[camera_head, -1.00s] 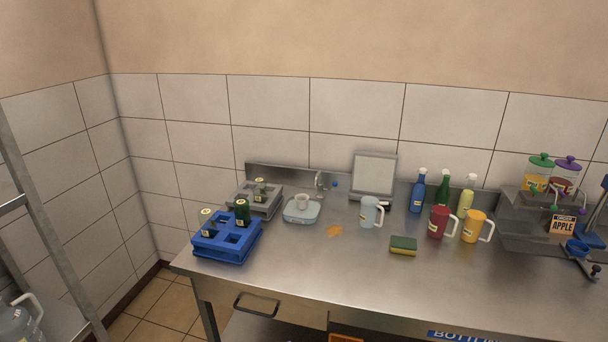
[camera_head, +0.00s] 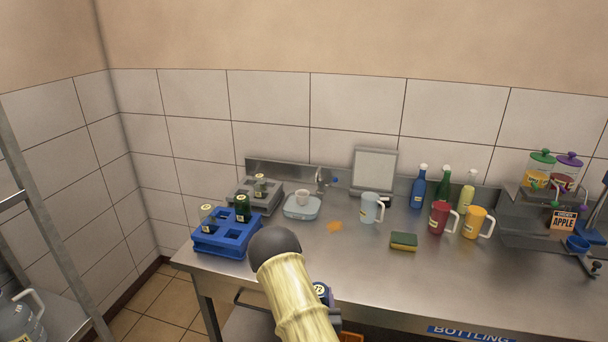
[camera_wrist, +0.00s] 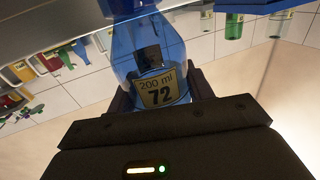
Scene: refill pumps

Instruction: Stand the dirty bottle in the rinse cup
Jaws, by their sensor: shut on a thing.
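My gripper (camera_wrist: 158,98) is shut on a clear blue bottle (camera_wrist: 160,60) whose label reads 200 ml 72; a dark square patch shows above the label. In the head view only a bit of the bottle (camera_head: 321,290) shows beside my arm, in front of the counter's front edge; the gripper's fingers are hidden there. A small white cup (camera_head: 302,196) stands on a pale blue base (camera_head: 301,211) at the back of the counter. I cannot tell for sure that it is the rinse cup.
A blue crate (camera_head: 213,249) with bottles stands at the counter's left end, a grey holder (camera_head: 270,201) with a bottle behind it. Pale blue (camera_head: 370,209), red (camera_head: 438,220) and yellow (camera_head: 474,223) jugs and a sponge (camera_head: 403,241) are right. The counter's front middle is clear.

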